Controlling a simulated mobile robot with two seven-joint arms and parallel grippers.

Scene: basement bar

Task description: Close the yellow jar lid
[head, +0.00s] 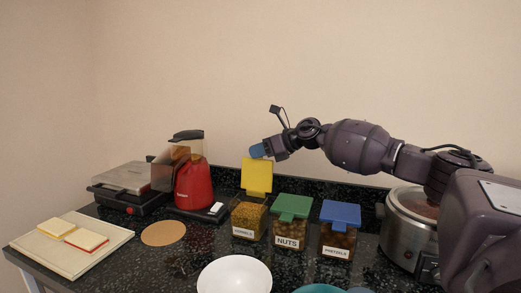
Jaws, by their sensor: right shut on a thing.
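The yellow lid (257,176) stands raised, roughly upright, at the back of a clear square jar (248,217) with yellow-brown contents and a white label. The jar is open at the top. My right gripper (257,152) reaches in from the right and is shut at the lid's top edge, with its bluish fingertips against it. The exact grip on the lid is small and hard to make out. My left gripper is not in view.
A green-lidded nuts jar (289,220) and a blue-lidded pretzels jar (339,228) stand to the right, both closed. A white bowl (234,274) is in front. A red appliance (193,186) is left, a metal cooker (408,233) right. A cutting board (110,239) lies far left.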

